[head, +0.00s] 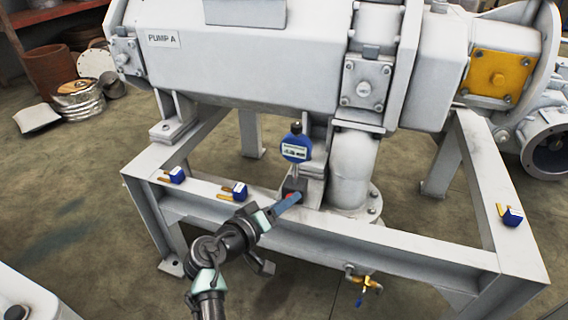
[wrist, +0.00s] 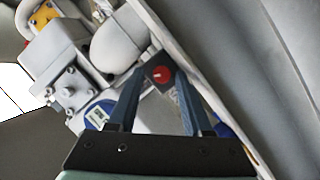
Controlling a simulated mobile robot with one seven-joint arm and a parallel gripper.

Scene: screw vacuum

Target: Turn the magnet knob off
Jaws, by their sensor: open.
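The magnet base (head: 295,184) is a dark block on the pump frame's front beam, with a blue dial gauge (head: 296,148) upright above it. Its red knob (wrist: 161,74) shows in the wrist view, facing the camera with a small pale mark on it. In the head view the knob is mostly hidden by my fingers. My gripper (head: 284,205) is in front of the base. In the wrist view its two blue fingers (wrist: 159,88) are open, one on each side of the knob. I cannot tell whether they touch it.
The white frame's front beam (head: 420,246) runs below the pump (head: 245,70). Blue blocks with yellow parts (head: 234,192) sit on the beam at left, and another (head: 511,216) at right. A pipe (head: 352,165) stands right of the base. A brass valve (head: 364,284) hangs below.

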